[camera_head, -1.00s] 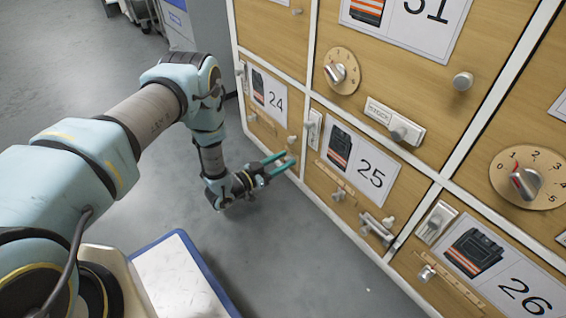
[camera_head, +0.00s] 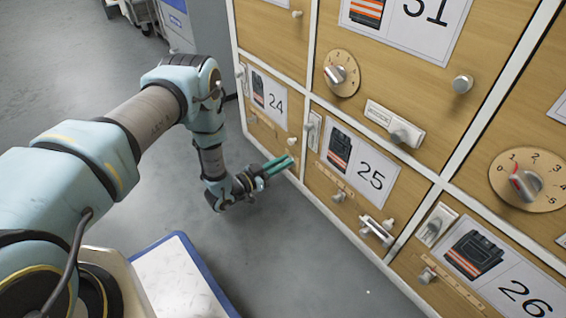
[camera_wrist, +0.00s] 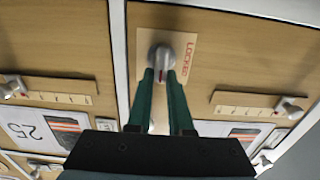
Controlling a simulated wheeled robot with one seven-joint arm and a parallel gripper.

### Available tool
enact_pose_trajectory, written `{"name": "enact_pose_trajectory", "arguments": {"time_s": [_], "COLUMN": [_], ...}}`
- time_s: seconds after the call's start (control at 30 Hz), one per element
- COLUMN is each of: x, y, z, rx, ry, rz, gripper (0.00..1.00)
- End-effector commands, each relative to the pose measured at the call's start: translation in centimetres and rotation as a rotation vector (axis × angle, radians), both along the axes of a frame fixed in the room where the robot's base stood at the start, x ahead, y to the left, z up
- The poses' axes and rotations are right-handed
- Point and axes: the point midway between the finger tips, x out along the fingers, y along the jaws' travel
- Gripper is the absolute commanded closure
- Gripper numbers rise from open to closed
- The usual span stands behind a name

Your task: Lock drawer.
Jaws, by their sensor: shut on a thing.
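My gripper (camera_head: 292,160) is low in front of the drawer cabinet, by the frame near drawers 24 and 25. In the wrist view its two green fingers (camera_wrist: 160,75) are shut on a silver rotary knob (camera_wrist: 161,54), one on each side. The knob sits on a pale plate lettered LOCKED (camera_wrist: 190,60), with the word standing sideways in that view. A small red mark shows on the knob between the fingers. In the head view the gripper hides the knob.
Drawer 25 (camera_head: 390,205) and drawer 24 (camera_head: 254,122) bear labels, slider strips and small knobs. Drawer 26 (camera_head: 540,285) is at lower right. Numbered dials (camera_head: 343,73) are above. A blue-edged white surface (camera_head: 170,280) lies below my arm. Grey floor between is clear.

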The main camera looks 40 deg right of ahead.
Motion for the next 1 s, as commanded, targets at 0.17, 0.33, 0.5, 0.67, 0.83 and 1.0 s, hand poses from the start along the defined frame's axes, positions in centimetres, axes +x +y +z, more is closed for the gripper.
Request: {"name": "enact_pose_trajectory", "arguments": {"time_s": [0.17,0.33,0.5,0.67,0.83,1.0], "x": [0.0,0.2,0.4,0.7,1.0,1.2], "y": [0.0,0.0,0.0,0.0,0.0,0.0], "z": [0.0,0.1,0.1,0.0,-0.2,-0.4], "rx": [0.001,0.003,0.009,0.017,0.027,0.036], "ry": [0.014,0.068,0.178,0.318,0.480,0.640], "rz": [0.001,0.002,0.003,0.004,0.004,0.003], "gripper": [1.00,1.00,1.00,1.00,1.00,1.00]}}
